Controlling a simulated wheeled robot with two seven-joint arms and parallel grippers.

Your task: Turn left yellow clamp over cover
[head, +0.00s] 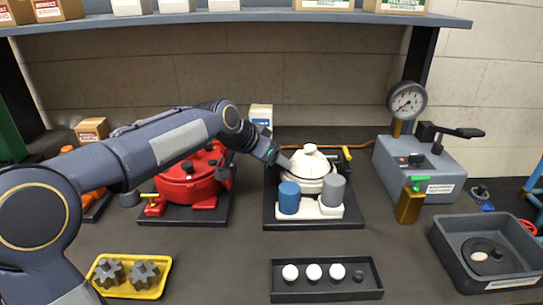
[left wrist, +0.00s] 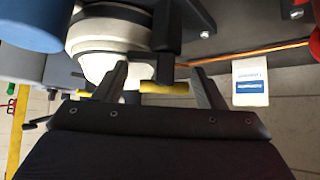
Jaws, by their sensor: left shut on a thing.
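The white motor (head: 309,172) stands on a dark base plate (head: 272,222), with a round white cover (head: 310,158) on top. My left gripper (head: 284,160) reaches in from the left to the left side of the cover. In the left wrist view, the left yellow clamp (left wrist: 163,87) lies between the fingers of my left gripper (left wrist: 160,72), beside a dark bracket (left wrist: 166,45) and the white motor body (left wrist: 95,55). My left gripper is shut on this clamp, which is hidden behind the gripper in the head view. Another yellow clamp (head: 347,153) shows right of the cover. My right gripper is not in view.
A blue cylinder (head: 289,198) and a grey cylinder (head: 333,190) stand at the motor's front. A red motor (head: 190,180) is to the left, and a gauge unit (head: 420,165) to the right. A black tray (head: 326,295) with white knobs lies in front.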

